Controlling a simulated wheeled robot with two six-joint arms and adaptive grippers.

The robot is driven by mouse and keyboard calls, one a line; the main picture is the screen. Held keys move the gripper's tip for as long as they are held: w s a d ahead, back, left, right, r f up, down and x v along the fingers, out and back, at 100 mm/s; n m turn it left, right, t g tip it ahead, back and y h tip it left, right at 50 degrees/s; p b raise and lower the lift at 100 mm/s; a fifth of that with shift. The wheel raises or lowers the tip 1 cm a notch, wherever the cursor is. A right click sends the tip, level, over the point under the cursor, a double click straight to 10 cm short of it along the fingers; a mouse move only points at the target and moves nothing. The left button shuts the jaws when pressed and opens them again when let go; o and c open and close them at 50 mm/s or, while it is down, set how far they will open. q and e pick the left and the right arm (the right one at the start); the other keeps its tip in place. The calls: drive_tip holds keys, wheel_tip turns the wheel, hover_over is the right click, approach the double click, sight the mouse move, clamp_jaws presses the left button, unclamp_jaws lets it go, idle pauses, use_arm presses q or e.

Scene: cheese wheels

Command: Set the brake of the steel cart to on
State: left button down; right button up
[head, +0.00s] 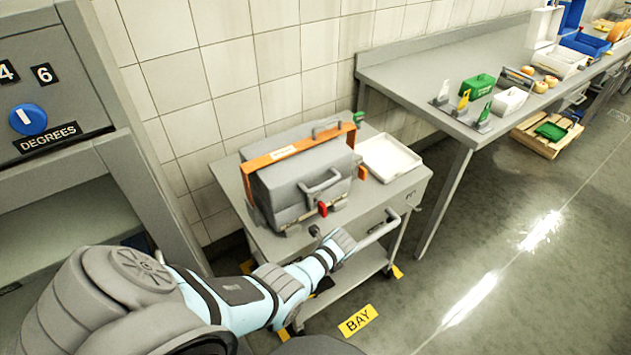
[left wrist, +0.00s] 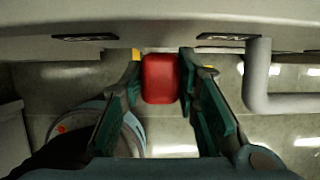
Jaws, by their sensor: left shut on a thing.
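The steel cart (head: 240,196) stands against the tiled wall, with a push handle (head: 382,230) on its front edge. In the left wrist view a red block (left wrist: 160,79), which looks like the brake's grip, sits just below the cart's grey edge (left wrist: 185,22). My left gripper (left wrist: 160,85) has its green fingers closed on both sides of it. In the head view my left arm reaches to the cart's front, and its wrist (head: 342,242) hides the red block and most of the fingers. The brake's on or off marking cannot be read. My right gripper is not in view.
A grey case (head: 295,185) with an orange strap and a white tray (head: 390,157) are on the cart. The handle (left wrist: 254,85) is close right of my fingers in the wrist view. A shelf unit stands left; a workbench (head: 430,62) stands right.

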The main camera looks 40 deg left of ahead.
use_arm(q)
drive_tip(key=shift+w+d+r, duration=0.15)
drive_tip(key=shift+w+d, duration=0.05)
drive_tip(key=shift+w, duration=0.35)
drive_tip(key=c, duration=1.4)
unclamp_jaws()
drive_tip(key=shift+c, duration=0.2)
drive_tip(key=shift+o, duration=1)
drive_tip(key=v, duration=1.1)
drive_tip(key=shift+s+r, duration=0.2)
drive_tip(key=shift+r, duration=0.15)
